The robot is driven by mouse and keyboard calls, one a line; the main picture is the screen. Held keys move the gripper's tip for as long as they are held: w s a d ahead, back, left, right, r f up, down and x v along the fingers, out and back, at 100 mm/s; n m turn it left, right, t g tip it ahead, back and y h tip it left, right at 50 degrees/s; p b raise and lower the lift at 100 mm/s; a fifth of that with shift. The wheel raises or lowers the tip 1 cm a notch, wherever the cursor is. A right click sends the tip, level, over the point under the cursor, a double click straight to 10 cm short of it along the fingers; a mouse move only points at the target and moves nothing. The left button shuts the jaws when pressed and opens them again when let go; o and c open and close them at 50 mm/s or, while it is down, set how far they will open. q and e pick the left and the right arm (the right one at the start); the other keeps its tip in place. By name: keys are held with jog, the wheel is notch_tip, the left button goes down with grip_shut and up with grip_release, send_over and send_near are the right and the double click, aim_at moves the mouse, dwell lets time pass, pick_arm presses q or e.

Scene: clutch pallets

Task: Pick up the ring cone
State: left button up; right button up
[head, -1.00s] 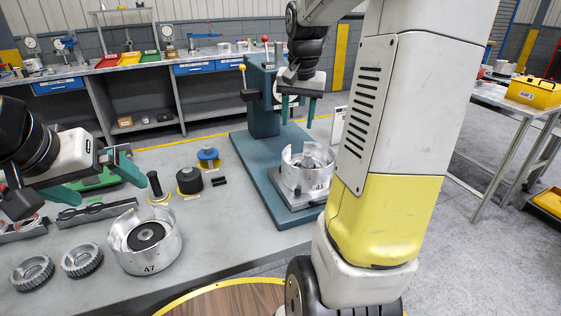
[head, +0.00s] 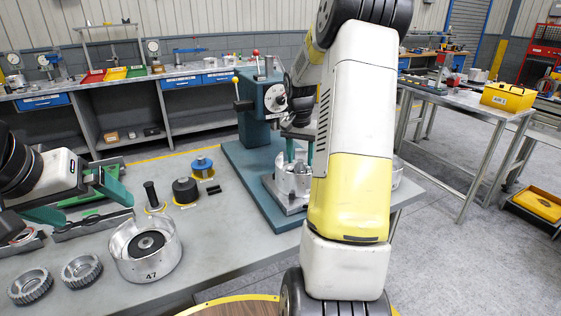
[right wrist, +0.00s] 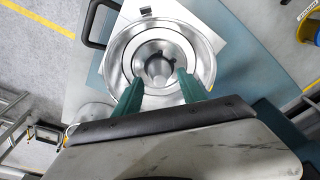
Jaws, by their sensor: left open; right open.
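A grey metal cone-shaped piece (right wrist: 158,66), which looks like the ring cone, sits in the middle of a silver round housing (right wrist: 118,50) in the right wrist view. In the head view this housing (head: 290,184) stands on the teal press base. My right gripper (head: 300,158) is open and points down into it; in the right wrist view its green fingertips (right wrist: 158,84) lie either side of the cone's near part. I cannot tell whether they touch it. My left gripper (head: 88,200) is open and empty over the bench at left.
The press column (head: 257,105) stands just behind the housing. A housing marked 47 (head: 125,268), two toothed rings (head: 82,270), a black cylinder (head: 186,190) and a blue spool (head: 203,167) are on the bench (head: 200,255). My right arm hides part of the right side.

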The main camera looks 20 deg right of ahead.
jog(key=shift+f, duration=0.1)
jog(key=shift+c, duration=0.2)
grip_shut()
